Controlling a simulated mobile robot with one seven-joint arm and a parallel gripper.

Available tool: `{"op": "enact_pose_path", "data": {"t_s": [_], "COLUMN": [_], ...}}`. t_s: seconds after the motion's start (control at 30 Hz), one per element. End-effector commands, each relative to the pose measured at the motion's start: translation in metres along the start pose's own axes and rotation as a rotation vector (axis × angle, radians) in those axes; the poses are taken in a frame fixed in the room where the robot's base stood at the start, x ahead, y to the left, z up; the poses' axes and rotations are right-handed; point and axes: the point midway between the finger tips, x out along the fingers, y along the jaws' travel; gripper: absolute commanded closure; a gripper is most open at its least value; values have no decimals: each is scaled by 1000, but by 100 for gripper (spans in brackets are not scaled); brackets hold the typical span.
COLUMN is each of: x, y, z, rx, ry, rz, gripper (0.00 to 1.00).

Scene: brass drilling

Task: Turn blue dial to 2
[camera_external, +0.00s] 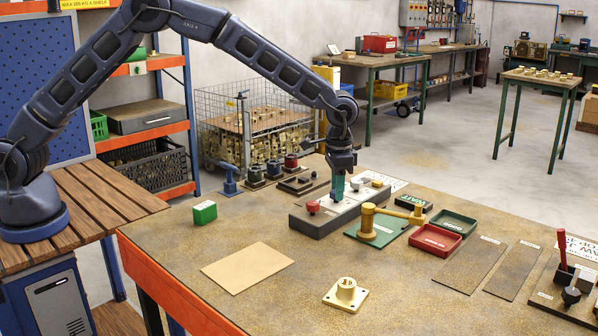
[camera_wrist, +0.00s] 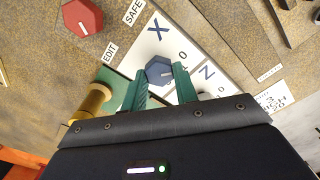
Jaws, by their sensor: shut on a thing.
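The blue dial (camera_wrist: 159,70) is hexagonal and sits on a white plate marked with a large X (camera_wrist: 157,31) and a 0. My gripper (camera_wrist: 160,84) has its two green fingers closed on either side of the dial. In the external view my gripper (camera_external: 338,189) reaches straight down onto the grey control box (camera_external: 320,222), and the blue dial is hidden behind the fingers.
A red dial (camera_wrist: 82,17) with SAFE and EDIT labels is on the same box, also seen externally (camera_external: 313,207).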

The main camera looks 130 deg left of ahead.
Motion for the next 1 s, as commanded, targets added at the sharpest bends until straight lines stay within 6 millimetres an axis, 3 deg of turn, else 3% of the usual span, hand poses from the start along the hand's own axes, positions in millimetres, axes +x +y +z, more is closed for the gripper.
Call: {"op": "enact_pose_path", "data": {"t_s": [0.6, 1.0], "x": [-1, -1], "y": [2, 2], "z": [0, 0], "rx": [556, 824], "ry": [2, 2], "rz": [0, 0], "gripper": [94, 94]}}
